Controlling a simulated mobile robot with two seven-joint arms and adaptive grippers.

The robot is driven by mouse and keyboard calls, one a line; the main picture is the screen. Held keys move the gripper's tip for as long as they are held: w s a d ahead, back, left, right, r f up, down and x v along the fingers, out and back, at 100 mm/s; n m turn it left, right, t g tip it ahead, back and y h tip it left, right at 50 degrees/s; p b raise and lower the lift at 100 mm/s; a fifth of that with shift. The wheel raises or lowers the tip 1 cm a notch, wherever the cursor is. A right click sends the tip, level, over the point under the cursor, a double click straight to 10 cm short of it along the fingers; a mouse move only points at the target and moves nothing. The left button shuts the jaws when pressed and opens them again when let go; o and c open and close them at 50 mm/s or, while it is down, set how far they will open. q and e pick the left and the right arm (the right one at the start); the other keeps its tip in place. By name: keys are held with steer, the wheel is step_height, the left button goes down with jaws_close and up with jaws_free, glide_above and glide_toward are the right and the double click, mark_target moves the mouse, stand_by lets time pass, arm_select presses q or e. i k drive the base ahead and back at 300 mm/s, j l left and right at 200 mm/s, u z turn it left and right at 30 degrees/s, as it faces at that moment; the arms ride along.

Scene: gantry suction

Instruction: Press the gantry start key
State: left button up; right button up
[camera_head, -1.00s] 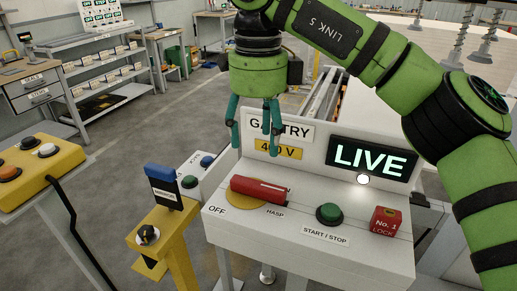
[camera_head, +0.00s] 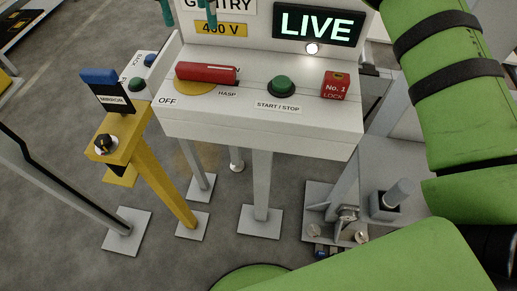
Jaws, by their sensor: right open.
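The gantry panel (camera_head: 300,135) is a grey sloped console. Its green START/STOP key (camera_head: 282,86) sits in a black collar at the middle of the top face. A red handle (camera_head: 207,73) lies across a yellow disc (camera_head: 197,88) marked OFF and HASP, to the left of the key. A lit LIVE sign (camera_head: 318,24) stands behind. My right gripper (camera_head: 189,12) shows only as two teal fingertips at the top edge. They are apart and empty, above and left of the key in the picture, not touching it. My left gripper is out of view.
A red No. 1 lock block (camera_head: 335,87) sits right of the key. A yellow post (camera_head: 150,160) with a black knob and blue-topped MIRROR tag stands left. Another small box (camera_head: 142,82) with buttons is behind it. My green arm fills the right side.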

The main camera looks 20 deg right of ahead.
mark_target(281, 83)
steer(key=j+z, duration=0.15)
steer(key=z, duration=0.3)
steer(key=k+j+z, duration=0.1)
steer(key=z, duration=0.35)
